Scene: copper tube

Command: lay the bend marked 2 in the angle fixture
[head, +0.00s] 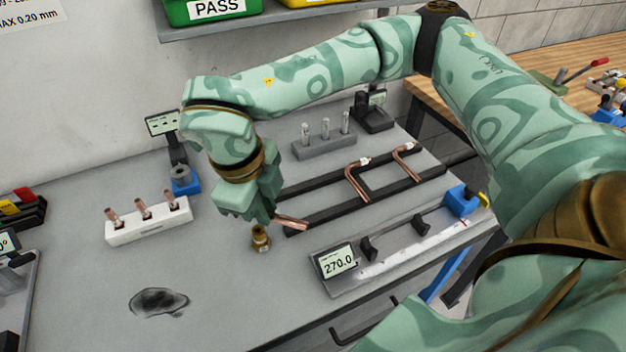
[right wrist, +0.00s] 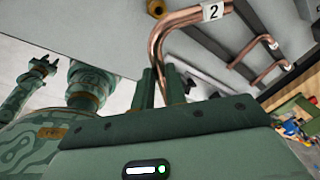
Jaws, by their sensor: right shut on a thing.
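The copper bend marked 2 (right wrist: 190,18) is between the fingers of my right gripper (right wrist: 160,88); its white label shows in the right wrist view. In the head view my right gripper (head: 262,212) is low over the bench at the near left end of the dark rack, with a copper end of the bend (head: 291,222) sticking out to the right. The gripper hides most of the bend there. A device with a degree display (head: 10,246), seemingly the angle fixture, is cut off at the left edge. My left gripper (right wrist: 42,68) shows small in the right wrist view, its fingers apart.
Two other copper bends (head: 357,182) lie across the dark rack rails (head: 330,211). A brass fitting (head: 260,240) stands just below the gripper. A length gauge (head: 345,285) reads 270.0 in front. A white block (head: 150,226) holds copper pieces. The front-left bench is clear except a dark stain (head: 158,302).

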